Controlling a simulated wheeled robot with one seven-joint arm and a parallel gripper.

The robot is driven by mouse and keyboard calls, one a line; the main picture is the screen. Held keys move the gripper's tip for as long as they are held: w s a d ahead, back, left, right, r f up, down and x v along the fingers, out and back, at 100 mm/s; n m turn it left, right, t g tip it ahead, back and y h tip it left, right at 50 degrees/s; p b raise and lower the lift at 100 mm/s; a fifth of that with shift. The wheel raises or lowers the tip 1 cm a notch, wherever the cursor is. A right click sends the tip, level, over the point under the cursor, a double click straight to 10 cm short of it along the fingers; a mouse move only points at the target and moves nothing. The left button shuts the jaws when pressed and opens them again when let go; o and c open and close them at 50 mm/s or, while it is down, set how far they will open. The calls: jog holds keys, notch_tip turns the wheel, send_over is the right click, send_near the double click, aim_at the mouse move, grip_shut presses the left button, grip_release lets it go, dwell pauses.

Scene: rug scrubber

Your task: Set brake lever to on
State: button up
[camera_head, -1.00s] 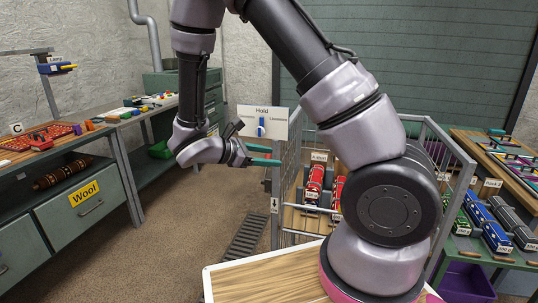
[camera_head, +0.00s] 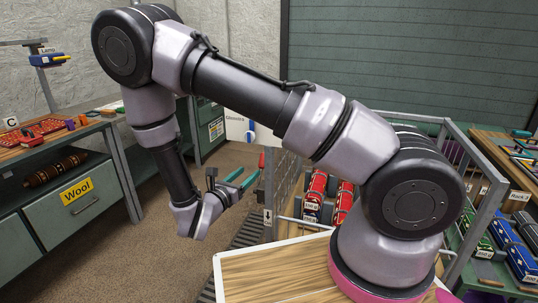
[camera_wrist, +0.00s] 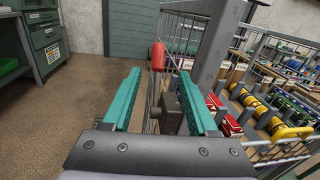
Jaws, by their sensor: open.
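A lever with a red grip (camera_wrist: 158,55) stands upright beside the wire cage in the wrist view, rising from a dark box-shaped mount (camera_wrist: 175,106). I take it to be the brake lever; no on or off marking is readable. The red grip (camera_head: 261,161) also shows just beyond my fingertips in the head view. My gripper (camera_wrist: 160,76) is open and empty, its two teal fingers pointing toward the lever, with the red grip seen between and beyond the tips. In the head view my gripper (camera_head: 250,176) is left of the cage; contact cannot be told.
A white panel with a blue knob (camera_head: 251,135) is behind, partly hidden by my arm. A Wool drawer (camera_head: 85,195) is at left. Brown floor (camera_head: 165,255) is clear there.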

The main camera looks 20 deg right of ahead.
aim_at(261, 161)
jog(key=x, duration=1.1)
jog(key=shift+w+f, duration=0.1)
jog(key=shift+w, duration=0.15)
jog(key=shift+d, duration=0.1)
grip_shut()
dwell(1.0)
